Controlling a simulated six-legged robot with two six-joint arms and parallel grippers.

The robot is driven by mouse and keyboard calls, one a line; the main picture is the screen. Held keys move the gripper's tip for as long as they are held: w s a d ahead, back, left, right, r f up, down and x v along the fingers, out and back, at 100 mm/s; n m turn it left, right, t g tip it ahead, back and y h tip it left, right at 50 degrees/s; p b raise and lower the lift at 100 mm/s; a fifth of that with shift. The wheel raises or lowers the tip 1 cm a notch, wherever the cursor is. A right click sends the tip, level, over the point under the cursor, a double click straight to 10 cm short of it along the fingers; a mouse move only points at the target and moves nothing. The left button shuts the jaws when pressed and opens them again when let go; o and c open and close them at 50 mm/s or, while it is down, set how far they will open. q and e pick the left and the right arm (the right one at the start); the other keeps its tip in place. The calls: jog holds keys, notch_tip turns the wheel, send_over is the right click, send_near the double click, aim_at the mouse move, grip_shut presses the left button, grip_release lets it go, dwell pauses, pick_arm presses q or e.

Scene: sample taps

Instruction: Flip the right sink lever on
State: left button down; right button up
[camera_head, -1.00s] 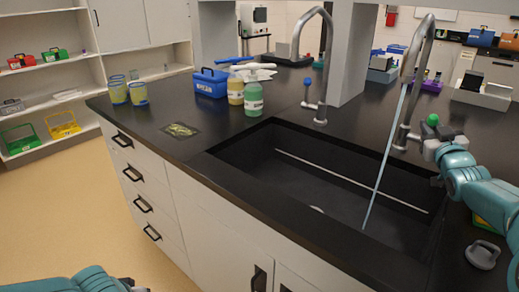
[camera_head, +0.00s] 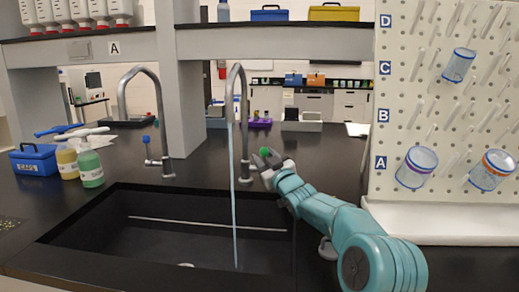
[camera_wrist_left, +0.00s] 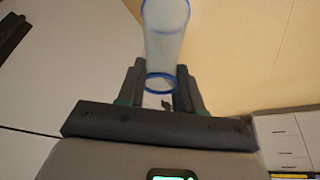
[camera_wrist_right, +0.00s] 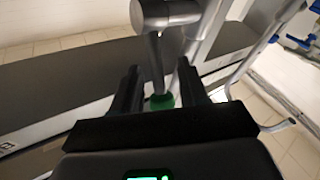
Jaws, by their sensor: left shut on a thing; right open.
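The right tap (camera_head: 243,110) is a grey gooseneck, and a thin stream of water (camera_head: 232,190) runs from it into the black sink (camera_head: 120,225). Its lever ends in a green knob (camera_head: 265,152). My right gripper (camera_head: 268,160) is open at this knob; in the right wrist view the green knob (camera_wrist_right: 162,101) shows between the fingers (camera_wrist_right: 160,88). Whether they touch it I cannot tell. My left gripper (camera_wrist_left: 160,90) is shut on a clear, blue-rimmed cup (camera_wrist_left: 165,35), seen only in the left wrist view.
The left tap (camera_head: 123,95) has a blue-knobbed lever (camera_head: 146,139). A blue box (camera_head: 35,160) and two bottles (camera_head: 90,168) stand left of the sink. A pegboard (camera_head: 440,110) with clear cups (camera_head: 416,168) stands at right. The dark counter (camera_head: 335,155) behind my right arm is largely clear.

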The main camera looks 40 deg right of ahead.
notch_tip(320, 180, up, 20)
jog(key=p, duration=1.1)
jog(key=shift+r, duration=0.1)
jog(key=shift+o, duration=1)
jog(key=shift+s, duration=0.1)
jog(key=shift+a, duration=0.1)
